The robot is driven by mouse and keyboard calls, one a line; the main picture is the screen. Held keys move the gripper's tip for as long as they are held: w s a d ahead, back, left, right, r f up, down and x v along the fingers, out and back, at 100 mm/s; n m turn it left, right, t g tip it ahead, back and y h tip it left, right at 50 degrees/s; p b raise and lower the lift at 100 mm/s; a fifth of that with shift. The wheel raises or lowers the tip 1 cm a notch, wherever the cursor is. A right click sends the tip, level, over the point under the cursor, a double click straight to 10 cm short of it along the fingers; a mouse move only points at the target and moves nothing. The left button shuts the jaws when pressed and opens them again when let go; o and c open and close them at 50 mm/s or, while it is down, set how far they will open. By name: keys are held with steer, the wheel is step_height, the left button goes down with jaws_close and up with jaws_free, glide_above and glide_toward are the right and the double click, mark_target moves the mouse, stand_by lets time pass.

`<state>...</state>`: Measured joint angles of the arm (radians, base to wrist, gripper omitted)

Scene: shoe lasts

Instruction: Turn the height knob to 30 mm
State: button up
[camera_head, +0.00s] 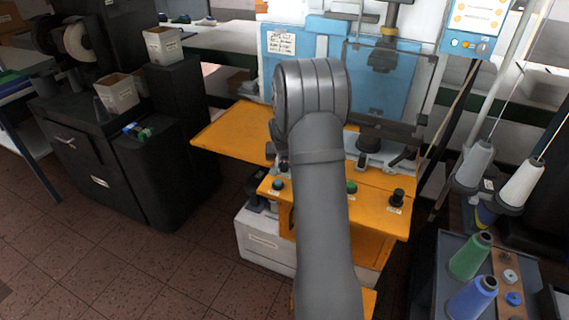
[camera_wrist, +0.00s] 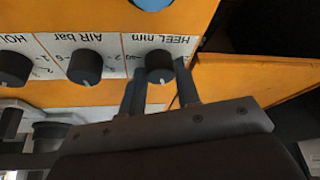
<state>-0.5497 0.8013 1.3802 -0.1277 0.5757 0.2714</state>
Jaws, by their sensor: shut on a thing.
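In the wrist view, my gripper (camera_wrist: 159,76) has its two fingers on either side of a black round knob (camera_wrist: 160,64), shut on it. The label strip by this knob reads "HEEL mm", upside down in the view. A short pale pointer mark shows on the knob's near edge in the picture; the scale numbers are partly hidden and too small to read surely. In the head view my grey arm covers the gripper and this knob.
Two more black knobs sit beside it, the "AIR bar" knob (camera_wrist: 85,66) and another (camera_wrist: 14,68) at the left edge. The orange machine panel (camera_head: 378,212) carries a green button (camera_head: 351,187) and a black knob (camera_head: 397,197). A clear guard stands behind.

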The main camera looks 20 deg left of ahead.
steer(key=shift+a+m+h, duration=0.15)
steer(key=shift+m+h, duration=0.65)
steer(key=shift+m, duration=1.2)
steer(key=o, duration=1)
steer(key=v, duration=1.7)
steer(key=shift+s+r, duration=0.15)
steer(key=shift+s, duration=0.2)
